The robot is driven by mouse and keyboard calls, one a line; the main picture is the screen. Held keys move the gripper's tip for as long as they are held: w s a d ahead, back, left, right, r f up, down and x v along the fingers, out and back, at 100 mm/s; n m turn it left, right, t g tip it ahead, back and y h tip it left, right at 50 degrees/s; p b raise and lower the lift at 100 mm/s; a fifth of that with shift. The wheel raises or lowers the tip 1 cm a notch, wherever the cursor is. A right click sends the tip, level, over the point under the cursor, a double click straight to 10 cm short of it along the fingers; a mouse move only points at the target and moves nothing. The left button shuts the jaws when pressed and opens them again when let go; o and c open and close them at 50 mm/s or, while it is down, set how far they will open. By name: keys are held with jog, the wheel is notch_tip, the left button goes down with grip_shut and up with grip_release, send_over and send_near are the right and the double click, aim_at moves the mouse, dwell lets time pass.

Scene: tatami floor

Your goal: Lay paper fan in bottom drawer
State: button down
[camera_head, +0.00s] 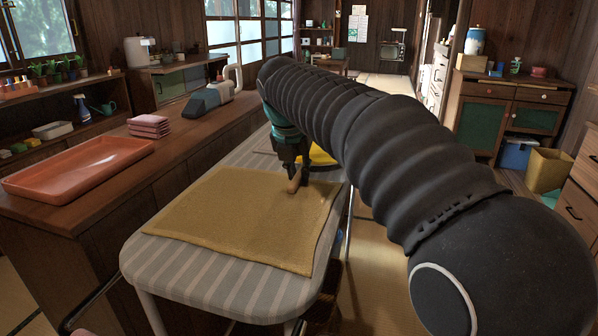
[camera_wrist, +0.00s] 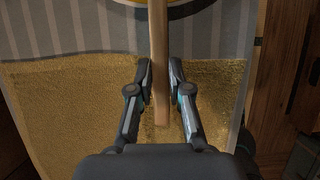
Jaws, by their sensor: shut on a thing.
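The paper fan (camera_head: 321,156) is yellow and round, with a pale wooden handle. In the head view it is partly hidden behind my gripper (camera_head: 293,174). In the wrist view the wooden handle (camera_wrist: 160,45) runs between the two fingers of my gripper (camera_wrist: 161,76), which is shut on it. The handle end points towards the wrist, over a tan cloth (camera_head: 240,220) on a striped table. I cannot tell whether the fan touches the table. A wooden chest with drawers (camera_head: 577,205) is cut off at the right edge; its bottom drawer is not clearly seen.
The striped table (camera_head: 200,262) stands beside a long wooden counter with an orange tray (camera_head: 80,177) and folded pink cloths (camera_head: 149,125). A yellow-brown bin (camera_head: 549,170) and a blue box (camera_head: 516,153) stand at the right. Tatami floor (camera_head: 372,270) shows right of the table.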

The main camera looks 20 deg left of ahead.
jog(key=shift+f, duration=0.25)
jog(key=shift+s+d+f, duration=0.1)
jog(key=shift+f, duration=0.55)
jog(key=c, duration=1.1)
grip_release()
jog(key=shift+f, duration=0.1)
jog(key=shift+r, duration=0.5)
jog(key=p+v, duration=0.1)
jog(key=v, duration=1.1)
jog(key=shift+r, duration=0.5)
